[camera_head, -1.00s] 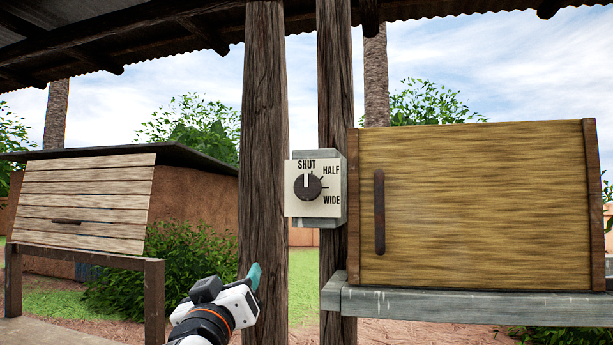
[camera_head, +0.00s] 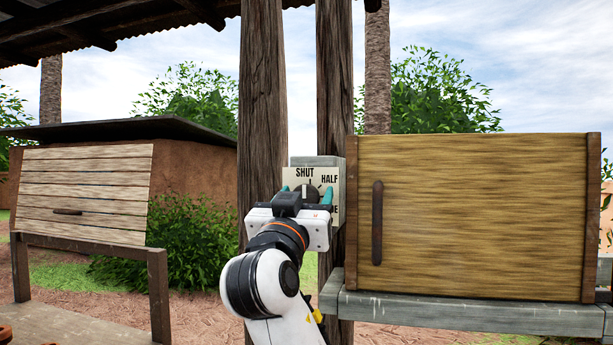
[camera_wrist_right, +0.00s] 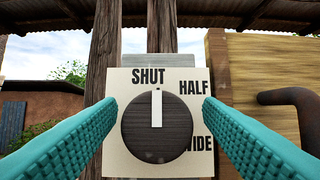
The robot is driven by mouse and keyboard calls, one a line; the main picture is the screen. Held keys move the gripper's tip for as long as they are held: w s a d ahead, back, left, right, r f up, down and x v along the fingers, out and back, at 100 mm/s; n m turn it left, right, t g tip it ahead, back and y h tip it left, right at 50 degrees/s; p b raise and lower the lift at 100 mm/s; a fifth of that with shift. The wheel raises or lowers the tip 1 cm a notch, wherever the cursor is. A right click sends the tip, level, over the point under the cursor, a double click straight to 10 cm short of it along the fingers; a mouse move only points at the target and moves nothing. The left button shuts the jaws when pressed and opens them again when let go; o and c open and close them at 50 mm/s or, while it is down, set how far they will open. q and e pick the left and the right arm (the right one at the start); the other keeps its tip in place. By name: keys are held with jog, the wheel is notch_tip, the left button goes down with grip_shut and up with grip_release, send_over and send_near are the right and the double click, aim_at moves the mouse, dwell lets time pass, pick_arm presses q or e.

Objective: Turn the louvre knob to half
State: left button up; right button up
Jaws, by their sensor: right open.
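The louvre knob (camera_wrist_right: 157,127) is a dark round knob with a pale pointer line on a cream plate (camera_wrist_right: 117,150) marked SHUT, HALF and WIDE. In the right wrist view its pointer stands straight up at SHUT. My right gripper (camera_head: 308,195) is open, with one teal finger on each side of the knob and gaps showing between fingers and knob. In the head view the knob (camera_head: 307,189) is partly hidden behind the gripper, and the WIDE label is mostly covered. My left gripper is not in view.
The plate is fixed to a wooden post (camera_head: 335,90). A wooden cabinet door (camera_head: 470,215) with a dark handle (camera_head: 377,222) stands close on the right, above a grey shelf (camera_head: 470,312). A slatted louvre panel (camera_head: 85,190) stands at the left.

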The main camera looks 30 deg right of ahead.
jog(key=shift+w+d+r, duration=0.2)
jog(key=shift+w+d, duration=0.25)
jog(key=shift+w, duration=0.05)
